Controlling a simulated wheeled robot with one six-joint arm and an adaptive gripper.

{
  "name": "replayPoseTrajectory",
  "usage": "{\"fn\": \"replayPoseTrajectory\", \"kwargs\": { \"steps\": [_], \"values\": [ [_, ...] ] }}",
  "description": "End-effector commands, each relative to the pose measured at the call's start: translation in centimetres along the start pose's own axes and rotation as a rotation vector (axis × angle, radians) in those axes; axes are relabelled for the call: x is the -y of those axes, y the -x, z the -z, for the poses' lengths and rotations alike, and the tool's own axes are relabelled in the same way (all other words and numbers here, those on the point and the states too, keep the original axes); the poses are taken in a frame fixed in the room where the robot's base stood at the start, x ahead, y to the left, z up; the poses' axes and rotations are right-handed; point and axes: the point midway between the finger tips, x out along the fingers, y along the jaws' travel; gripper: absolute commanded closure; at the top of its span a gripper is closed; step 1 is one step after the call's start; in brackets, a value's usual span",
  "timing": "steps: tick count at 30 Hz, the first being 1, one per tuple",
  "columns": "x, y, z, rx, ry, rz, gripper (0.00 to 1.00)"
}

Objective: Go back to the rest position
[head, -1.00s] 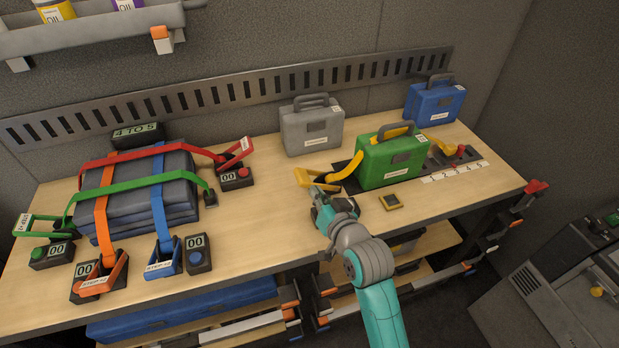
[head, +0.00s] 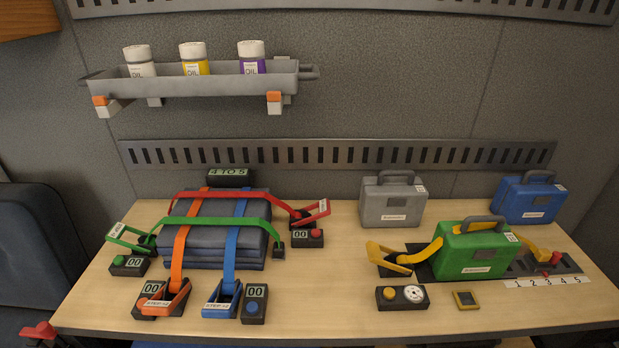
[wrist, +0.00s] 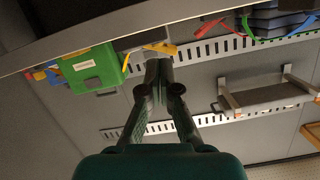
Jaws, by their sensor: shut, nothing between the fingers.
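My gripper (wrist: 160,85) shows only in the wrist view, its dark fingers together and empty. It is out of the head view. In the wrist view the bench scene appears upside down, with the green case (wrist: 92,70) to the left of the fingers and the yellow strap (wrist: 160,48) beyond the fingertips. In the head view the green case (head: 468,250) stands upright on a dark plate at the bench's right side. The yellow ratchet handle (head: 388,256) is beside its left side, and a yellow strap runs up from there to the case.
The wooden bench (head: 335,285) holds a stack of dark cases (head: 215,240) strapped in red, green, orange and blue. A grey case (head: 391,203) and a blue case (head: 528,200) stand at the back. A wall shelf (head: 200,85) holds oil bottles. The bench middle is clear.

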Motion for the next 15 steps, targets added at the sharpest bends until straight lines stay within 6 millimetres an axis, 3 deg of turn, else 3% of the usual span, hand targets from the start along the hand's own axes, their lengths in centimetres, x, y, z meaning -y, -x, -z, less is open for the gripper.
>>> {"fn": "replayPoseTrajectory", "kwargs": {
  "steps": [1, 6, 15],
  "values": [
    [-0.2, 1.8, -0.9, 0.009, 0.012, -0.005, 1.0],
    [-0.5, 7.1, -2.4, 0.012, 0.057, -0.015, 1.0],
    [-0.6, 16.4, -3.0, 0.019, 0.142, -0.023, 1.0]
  ]
}}
